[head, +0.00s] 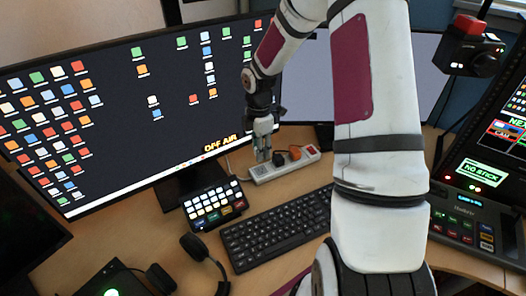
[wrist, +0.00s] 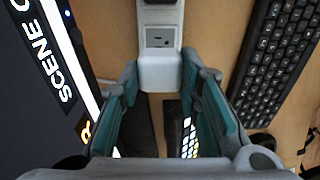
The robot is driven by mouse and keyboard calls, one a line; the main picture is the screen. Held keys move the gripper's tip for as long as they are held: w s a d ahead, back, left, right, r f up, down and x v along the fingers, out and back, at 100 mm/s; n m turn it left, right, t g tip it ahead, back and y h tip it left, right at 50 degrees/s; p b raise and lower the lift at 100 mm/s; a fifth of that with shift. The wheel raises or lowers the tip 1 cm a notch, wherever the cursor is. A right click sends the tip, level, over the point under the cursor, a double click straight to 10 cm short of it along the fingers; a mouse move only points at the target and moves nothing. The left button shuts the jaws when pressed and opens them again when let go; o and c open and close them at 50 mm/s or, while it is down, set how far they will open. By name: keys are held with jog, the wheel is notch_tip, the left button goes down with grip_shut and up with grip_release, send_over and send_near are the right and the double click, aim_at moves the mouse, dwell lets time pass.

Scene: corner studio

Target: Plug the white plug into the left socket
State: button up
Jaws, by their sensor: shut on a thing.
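My gripper (wrist: 160,78) points down with its two teal fingers shut on the white plug (wrist: 160,72). The plug shows as a white block between the fingertips. Beyond it lies the white power strip (wrist: 145,16), with one grey socket face (wrist: 158,38) visible. In the head view my gripper (head: 263,155) is over the left part of the power strip (head: 262,176). The plug is not clearly distinguishable there. I cannot tell whether its pins touch or enter a socket, as its underside is hidden.
A large monitor (head: 110,130) stands close on the left. A keyboard (head: 275,228), a button pad (head: 213,203) and headphones (head: 198,250) lie in front.

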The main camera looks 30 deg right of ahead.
aim_at(260, 171)
jog(key=shift+f, duration=0.2)
jog(key=shift+f+b, duration=2.25)
jog(key=shift+f, duration=0.5)
jog(key=shift+p, duration=0.75)
jog(key=shift+f+b, duration=0.3)
jog(key=shift+f, duration=0.3)
dwell(0.7)
jog(key=o, duration=1.1)
jog(key=shift+o, duration=0.2)
